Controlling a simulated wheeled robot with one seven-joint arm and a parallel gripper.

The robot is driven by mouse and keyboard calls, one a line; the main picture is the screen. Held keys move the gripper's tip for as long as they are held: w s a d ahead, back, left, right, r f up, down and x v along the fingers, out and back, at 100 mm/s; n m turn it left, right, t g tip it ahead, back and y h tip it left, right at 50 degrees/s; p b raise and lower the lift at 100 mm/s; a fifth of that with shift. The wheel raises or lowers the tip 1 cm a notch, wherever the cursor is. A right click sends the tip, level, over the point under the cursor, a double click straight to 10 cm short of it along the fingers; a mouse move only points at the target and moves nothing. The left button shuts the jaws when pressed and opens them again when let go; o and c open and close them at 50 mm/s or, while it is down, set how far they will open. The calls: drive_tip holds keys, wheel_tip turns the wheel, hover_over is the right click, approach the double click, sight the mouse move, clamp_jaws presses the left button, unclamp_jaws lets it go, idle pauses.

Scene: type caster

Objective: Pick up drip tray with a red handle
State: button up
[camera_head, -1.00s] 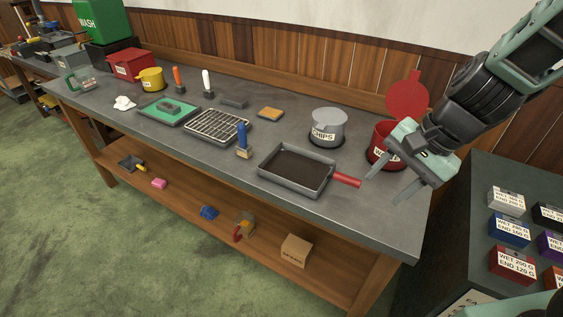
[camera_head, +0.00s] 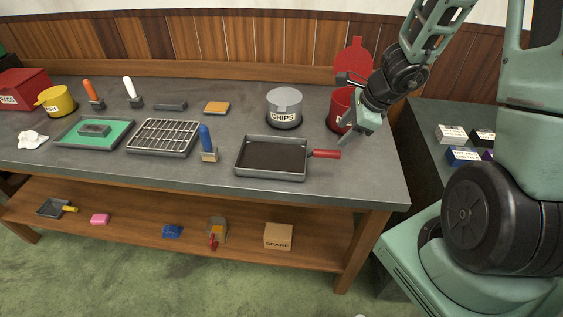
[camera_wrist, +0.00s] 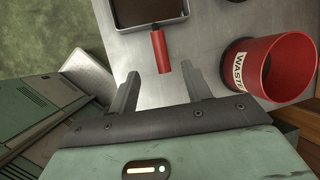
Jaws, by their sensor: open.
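The drip tray (camera_head: 270,159) is a dark shallow pan with a grey rim on the bench top. Its red handle (camera_head: 325,154) points right, toward my gripper (camera_head: 352,131). In the wrist view the red handle (camera_wrist: 159,52) lies just beyond my fingertips and roughly between their lines, with the tray (camera_wrist: 185,12) cut off at the top edge. My gripper (camera_wrist: 160,82) is open with nothing between its fingers. It is apart from the handle.
The red waste bin (camera_head: 340,110) with its raised lid stands close behind my gripper; it is at the right in the wrist view (camera_wrist: 243,85). A grey chips can (camera_head: 284,108) stands behind the tray. A blue-handled brush (camera_head: 207,143) stands left of it.

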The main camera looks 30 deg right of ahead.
sight(323, 151)
drive_tip(key=b+x, duration=0.2)
drive_tip(key=x, duration=0.4)
drive_tip(key=shift+w+a+f+b, duration=0.1)
drive_tip(key=shift+f+b, duration=0.15)
drive_tip(key=shift+b, duration=0.15)
drive_tip(key=shift+b+x, duration=0.9)
drive_tip(key=shift+x, duration=1.95)
drive_tip(key=shift+w+a, duration=0.1)
drive_tip(key=shift+a, duration=0.05)
drive_tip(key=shift+r, duration=0.1)
clamp_jaws()
